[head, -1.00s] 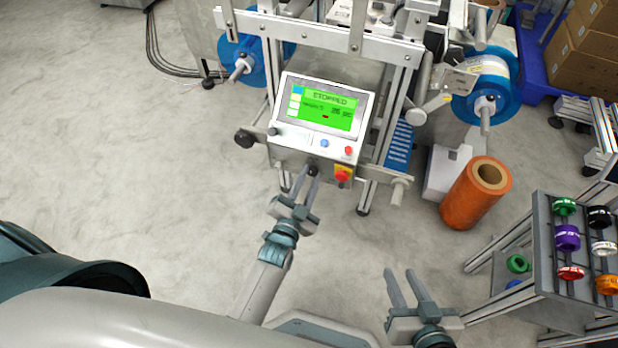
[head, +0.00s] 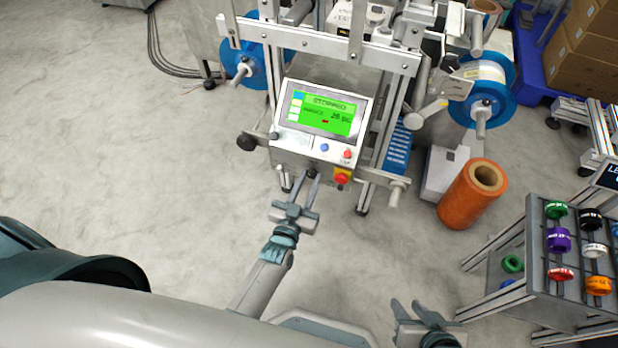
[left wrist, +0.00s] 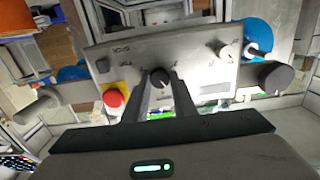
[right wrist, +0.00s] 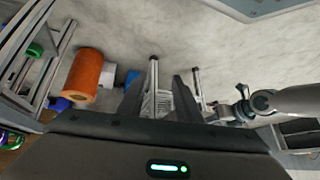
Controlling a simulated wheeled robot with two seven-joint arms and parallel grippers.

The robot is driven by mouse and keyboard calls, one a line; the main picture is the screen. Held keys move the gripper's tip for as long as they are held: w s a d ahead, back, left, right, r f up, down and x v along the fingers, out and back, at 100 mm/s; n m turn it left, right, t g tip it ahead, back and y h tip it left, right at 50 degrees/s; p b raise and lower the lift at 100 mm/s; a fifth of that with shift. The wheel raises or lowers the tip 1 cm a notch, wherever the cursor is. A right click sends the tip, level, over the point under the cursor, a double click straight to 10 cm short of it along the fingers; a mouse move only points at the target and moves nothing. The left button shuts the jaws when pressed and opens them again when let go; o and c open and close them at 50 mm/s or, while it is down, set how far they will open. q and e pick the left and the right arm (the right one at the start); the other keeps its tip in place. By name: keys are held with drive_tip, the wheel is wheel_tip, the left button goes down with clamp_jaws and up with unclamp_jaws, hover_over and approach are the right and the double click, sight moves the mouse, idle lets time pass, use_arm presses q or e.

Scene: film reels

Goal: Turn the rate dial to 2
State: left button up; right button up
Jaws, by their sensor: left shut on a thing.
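A black round dial (left wrist: 160,77) sits on the grey front panel (left wrist: 200,75) of the machine's control box. It also shows in the head view (head: 311,173), under the screen box. My left gripper (head: 302,181) reaches up to it from below. In the left wrist view its two fingers (left wrist: 160,84) stand on either side of the dial and are shut on it. The marks around the dial are too small to read, so its setting cannot be told. My right gripper (head: 412,307) is open and empty, away from the machine.
The green screen (head: 322,112) shows STOPPED. An orange roll (head: 472,194) and a rack of coloured rings (head: 541,250) stand right. Floor at left is clear.

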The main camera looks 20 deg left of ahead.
use_arm(q)
drive_tip(key=n+p, duration=0.1)
drive_tip(key=n, duration=0.3)
drive_tip(key=shift+n, duration=0.4)
drive_tip(key=n, duration=0.2)
drive_tip(key=shift+n, duration=0.3)
drive_tip(key=n, duration=0.2)
drive_tip(key=shift+a+f+n, duration=0.1)
drive_tip(key=shift+n, duration=0.3)
drive_tip(key=n, duration=0.2)
drive_tip(key=shift+n, duration=0.3)
drive_tip(key=n+b, duration=0.1)
drive_tip(key=n, duration=0.1)
drive_tip(key=shift+n, duration=0.3)
drive_tip(key=shift+f+n, duration=0.1)
drive_tip(key=shift+n, duration=0.5)
drive_tip(key=shift+n+b, duration=0.3)
drive_tip(key=shift+n, duration=0.2)
use_arm(e)
drive_tip(key=shift+a, duration=0.2)
drive_tip(key=shift+s+r, duration=0.1)
